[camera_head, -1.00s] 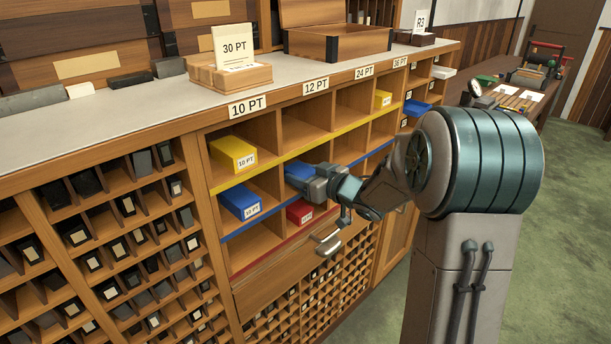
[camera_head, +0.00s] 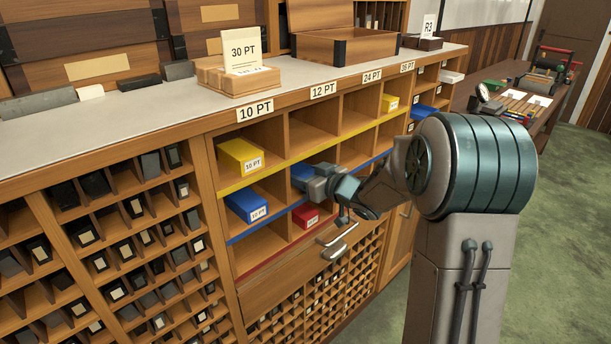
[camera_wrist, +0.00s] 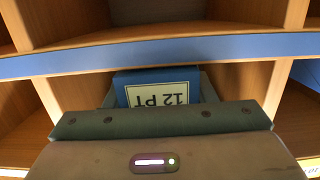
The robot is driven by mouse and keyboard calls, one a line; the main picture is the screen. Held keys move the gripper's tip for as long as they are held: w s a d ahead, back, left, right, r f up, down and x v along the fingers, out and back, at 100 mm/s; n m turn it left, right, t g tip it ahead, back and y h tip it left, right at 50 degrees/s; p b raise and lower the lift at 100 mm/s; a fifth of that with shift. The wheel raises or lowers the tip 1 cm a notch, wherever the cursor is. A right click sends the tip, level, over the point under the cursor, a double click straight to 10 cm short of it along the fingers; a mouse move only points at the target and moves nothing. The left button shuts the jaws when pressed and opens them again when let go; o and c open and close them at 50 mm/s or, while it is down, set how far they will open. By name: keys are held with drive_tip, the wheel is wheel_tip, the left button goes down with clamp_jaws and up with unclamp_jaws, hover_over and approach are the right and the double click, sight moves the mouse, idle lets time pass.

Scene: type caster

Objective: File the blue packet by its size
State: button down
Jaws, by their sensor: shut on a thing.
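My gripper (camera_head: 318,186) is shut on a blue packet (camera_head: 301,172) at the blue-striped row of the cabinet, in the column under the 12 PT label (camera_head: 323,91). In the wrist view the blue packet (camera_wrist: 132,88) shows an upside-down "12 PT" label, with my gripper's fingers (camera_wrist: 155,100) around it. The packet is at least partly inside the compartment; its far end and its contact with the shelf are hidden.
A blue 10 PT packet (camera_head: 245,205) sits left in the same row. A yellow packet (camera_head: 240,157) is above it. A red packet (camera_head: 306,215) lies below my gripper. Wooden dividers and the blue strip (camera_wrist: 230,47) border the compartment. A drawer handle (camera_head: 334,248) protrudes below.

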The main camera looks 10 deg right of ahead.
drive_tip(key=shift+w+a+r, duration=0.1)
drive_tip(key=shift+w+a, duration=0.15)
drive_tip(key=c, duration=0.6)
unclamp_jaws()
drive_tip(key=shift+o, duration=0.2)
drive_tip(key=v, duration=1.3)
drive_tip(key=shift+s+d+p, duration=0.2)
drive_tip(key=shift+s+p, duration=0.15)
drive_tip(key=shift+p, duration=0.1)
